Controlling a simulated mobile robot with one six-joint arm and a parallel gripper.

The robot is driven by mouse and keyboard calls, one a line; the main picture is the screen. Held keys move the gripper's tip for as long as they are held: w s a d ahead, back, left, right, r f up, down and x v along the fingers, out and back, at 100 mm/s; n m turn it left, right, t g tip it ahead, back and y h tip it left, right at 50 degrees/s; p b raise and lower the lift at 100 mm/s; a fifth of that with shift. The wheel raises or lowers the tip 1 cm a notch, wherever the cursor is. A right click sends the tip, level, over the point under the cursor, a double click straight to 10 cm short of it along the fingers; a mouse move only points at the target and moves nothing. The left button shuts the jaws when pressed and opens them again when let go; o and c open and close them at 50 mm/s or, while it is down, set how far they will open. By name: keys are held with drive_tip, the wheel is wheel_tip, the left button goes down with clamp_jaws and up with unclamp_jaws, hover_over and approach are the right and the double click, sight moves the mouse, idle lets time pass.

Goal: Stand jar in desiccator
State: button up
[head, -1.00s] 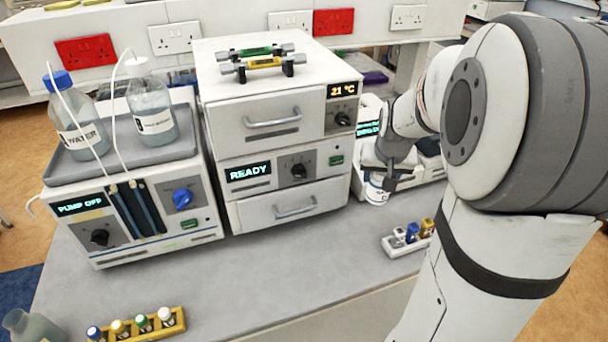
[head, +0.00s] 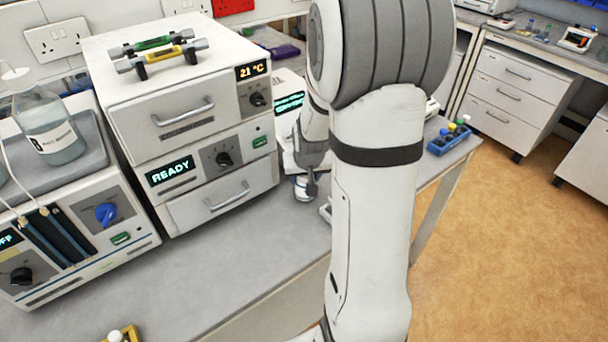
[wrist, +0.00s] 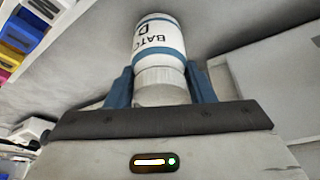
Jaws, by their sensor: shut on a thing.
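A white jar (wrist: 160,42) with blue bands and a label reading "BATCH D" is between the two blue fingers of my gripper (wrist: 160,88) in the wrist view. My gripper is shut on it. In the head view the jar (head: 303,188) shows small and partly hidden below my gripper (head: 308,176), just right of the stacked instrument and above the grey bench. No desiccator can be made out for certain in these frames.
The stacked instrument (head: 186,120) reading "READY" stands close left of my gripper. A pump unit (head: 75,220) with a bottle is further left. A blue vial rack (head: 448,140) sits at the bench's right end. The front bench (head: 200,270) is mostly clear.

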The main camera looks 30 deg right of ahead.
drive_tip(key=shift+f, duration=0.25)
drive_tip(key=o, duration=1)
drive_tip(key=shift+r, duration=0.1)
